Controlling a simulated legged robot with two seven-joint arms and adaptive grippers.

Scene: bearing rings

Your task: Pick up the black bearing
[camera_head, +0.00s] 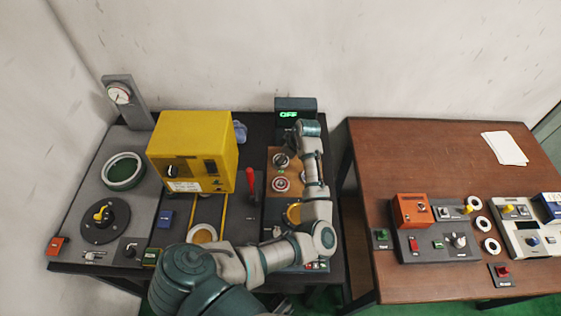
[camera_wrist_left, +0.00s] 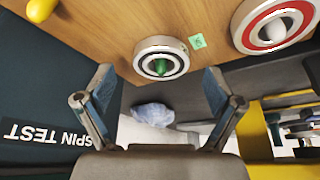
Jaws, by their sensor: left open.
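The black bearing (camera_wrist_left: 146,66), a pale ring with a black and white face, sits around a green-tipped peg on a wooden board. In the head view it appears as a small ring (camera_head: 276,164) near the top of the board. My left gripper (camera_wrist_left: 157,78) is open and empty, with its two fingers apart on either side of the bearing's near edge. They do not visibly touch it. In the head view my left arm reaches over the board's right side and its fingers are hard to make out. My right gripper is not in view.
A red and white ring (camera_wrist_left: 248,34) sits beside the bearing. The display box (camera_head: 296,103) reading OFF stands behind the board. A yellow machine (camera_head: 190,145) and a red lever (camera_head: 251,182) stand left of it. The brown table (camera_head: 420,155) at right has open space at its back.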

